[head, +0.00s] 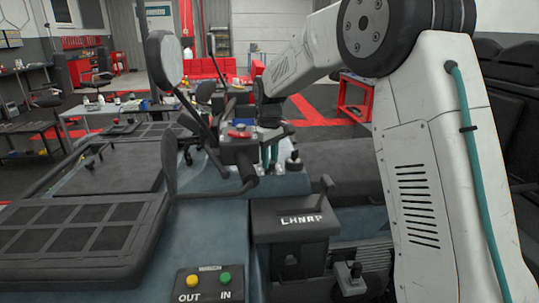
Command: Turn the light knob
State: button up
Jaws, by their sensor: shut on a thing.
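My gripper (270,155) is in the middle of the head view, reaching down at the right side of the dark control box on the handlebar. Its teal fingers are close together and shut on a small part there, which seems to be the light knob. The fingers and the arm hide most of that part, so I cannot see which way it is turned. The control box (238,150) carries a red piece (239,134) on top, left of my gripper.
A round mirror (164,60) on a stalk and a black handlebar grip (185,192) stand left of my gripper. A black-knobbed lever (293,161) stands close right.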

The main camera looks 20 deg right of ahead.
jog(key=shift+n, duration=0.8)
jog(key=o, duration=1)
jog(key=shift+r, duration=4)
